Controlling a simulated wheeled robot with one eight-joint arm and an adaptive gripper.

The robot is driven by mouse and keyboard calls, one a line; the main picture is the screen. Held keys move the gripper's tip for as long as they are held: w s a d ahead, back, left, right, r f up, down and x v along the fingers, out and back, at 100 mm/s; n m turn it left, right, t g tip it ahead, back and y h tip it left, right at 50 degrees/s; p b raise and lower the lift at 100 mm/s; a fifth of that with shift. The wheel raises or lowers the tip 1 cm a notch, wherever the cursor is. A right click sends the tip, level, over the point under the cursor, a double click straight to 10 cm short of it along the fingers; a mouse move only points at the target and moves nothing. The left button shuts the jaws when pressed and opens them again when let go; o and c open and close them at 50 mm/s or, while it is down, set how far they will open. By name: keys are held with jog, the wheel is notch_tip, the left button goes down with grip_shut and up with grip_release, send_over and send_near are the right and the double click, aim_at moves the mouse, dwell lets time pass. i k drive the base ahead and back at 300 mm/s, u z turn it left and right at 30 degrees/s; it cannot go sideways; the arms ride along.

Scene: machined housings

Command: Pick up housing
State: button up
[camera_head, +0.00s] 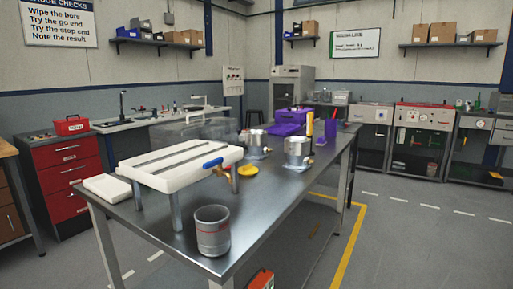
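Two silvery metal cylindrical parts, which look like the machined housings, stand on the steel workbench (262,212). The nearer housing (298,147) is right of the bench's middle and sits on a pale bluish base. The other housing (255,139) is farther left and partly hidden by the things around it. A grey cylindrical container (212,232) with a reddish band stands upright at the bench's near edge; I cannot tell whether it is also a housing. My gripper is not in view.
Behind are a clear box, a purple case (289,123) and an upright yellow-handled tool (309,125). Bare bench lies at front right.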

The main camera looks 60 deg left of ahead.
aim_at(255, 140)
jog(key=u, duration=0.4)
jog(key=i, duration=1.05)
jog(key=u, duration=1.25)
jog(key=i, duration=1)
jog(key=u, duration=0.65)
